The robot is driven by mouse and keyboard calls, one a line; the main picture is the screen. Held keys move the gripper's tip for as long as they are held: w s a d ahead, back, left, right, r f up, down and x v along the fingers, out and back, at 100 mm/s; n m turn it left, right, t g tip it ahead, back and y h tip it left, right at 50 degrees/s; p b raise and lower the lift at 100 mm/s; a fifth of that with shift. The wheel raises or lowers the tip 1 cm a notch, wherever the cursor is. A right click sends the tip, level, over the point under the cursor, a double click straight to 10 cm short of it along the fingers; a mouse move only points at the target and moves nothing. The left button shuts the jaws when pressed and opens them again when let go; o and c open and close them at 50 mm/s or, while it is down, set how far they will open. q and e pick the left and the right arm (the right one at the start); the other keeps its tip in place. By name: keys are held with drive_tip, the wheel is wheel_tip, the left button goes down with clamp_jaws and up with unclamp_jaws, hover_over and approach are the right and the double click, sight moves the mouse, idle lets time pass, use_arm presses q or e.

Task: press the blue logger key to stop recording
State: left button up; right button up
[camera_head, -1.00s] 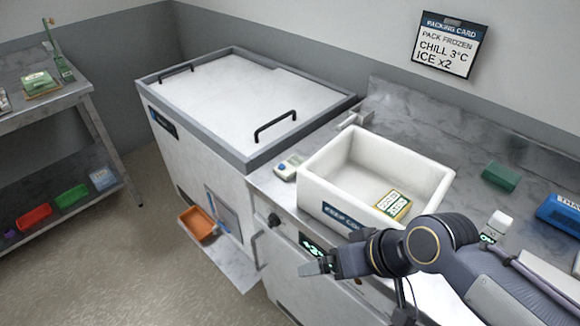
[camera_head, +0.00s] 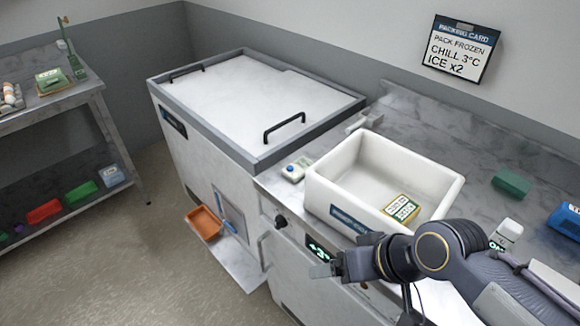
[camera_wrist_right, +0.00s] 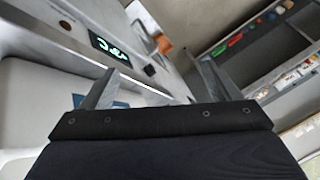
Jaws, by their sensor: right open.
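The logger is not seen in the wrist view. My left gripper is not in view.
A white bin (camera_head: 335,171) holding a green-and-yellow pack (camera_head: 401,209) stands right beside the logger. The lidded freezer chest (camera_head: 258,100) with black handles is on the left.

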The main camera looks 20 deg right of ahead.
clamp_jaws()
idle(0.3)
idle(1.1)
